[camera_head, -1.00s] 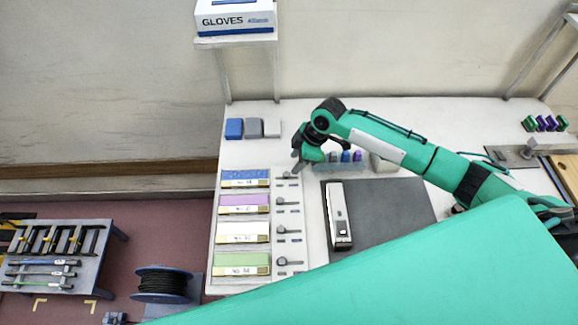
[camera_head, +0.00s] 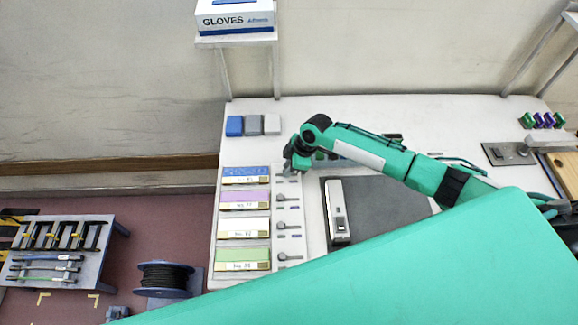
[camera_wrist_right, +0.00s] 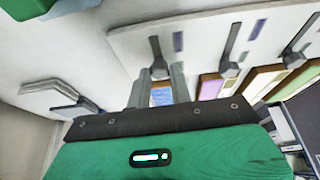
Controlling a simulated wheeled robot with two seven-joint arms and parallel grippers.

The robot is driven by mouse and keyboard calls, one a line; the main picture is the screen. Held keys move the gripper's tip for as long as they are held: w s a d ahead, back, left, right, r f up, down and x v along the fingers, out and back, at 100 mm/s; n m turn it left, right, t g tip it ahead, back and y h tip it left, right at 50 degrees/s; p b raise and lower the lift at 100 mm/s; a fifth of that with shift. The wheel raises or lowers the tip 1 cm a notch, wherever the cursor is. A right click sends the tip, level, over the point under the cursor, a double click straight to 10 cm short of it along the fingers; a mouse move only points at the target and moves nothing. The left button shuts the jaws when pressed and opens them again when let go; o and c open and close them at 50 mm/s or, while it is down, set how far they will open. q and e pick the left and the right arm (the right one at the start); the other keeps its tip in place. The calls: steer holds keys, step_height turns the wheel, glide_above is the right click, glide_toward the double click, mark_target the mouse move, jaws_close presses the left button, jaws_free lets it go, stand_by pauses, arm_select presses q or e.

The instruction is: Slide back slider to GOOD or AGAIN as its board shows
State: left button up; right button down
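The back slider (camera_wrist_right: 157,57) has a dark lever and knob and sits on the pale slider strip beside the blue board (camera_head: 246,175), which lies at the back of the row. The board's lettering is too small to read. My right gripper (camera_head: 291,167) is down at this slider and hides part of it in the head view. In the right wrist view my right gripper (camera_wrist_right: 159,80) has its two fingers on either side of the knob, with a narrow gap between them. I cannot tell whether they press on it. My left gripper is not in view.
Purple (camera_head: 244,200), white (camera_head: 243,227) and green (camera_head: 243,259) boards follow toward the front, each with its own slider. A dark mat (camera_head: 385,205) with a white device (camera_head: 338,212) lies to the right. Small blue and grey blocks (camera_head: 253,125) stand behind.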

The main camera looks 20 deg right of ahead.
steer(key=shift+s+d, duration=0.2)
steer(key=shift+d, duration=0.45)
steer(key=shift+s+d, duration=0.15)
steer(key=shift+d, duration=0.45)
steer(key=c, duration=1.6)
jaws_free()
steer(key=shift+c, duration=0.2)
steer(key=o, duration=0.4)
steer(key=shift+d, duration=0.1)
steer(key=shift+r, duration=0.1)
steer(key=shift+r, duration=0.2)
steer(key=b+v, duration=0.4)
steer(key=v, duration=0.9)
steer(key=shift+s+d, duration=0.15)
steer(key=shift+d, duration=0.05)
steer(key=shift+r, duration=0.1)
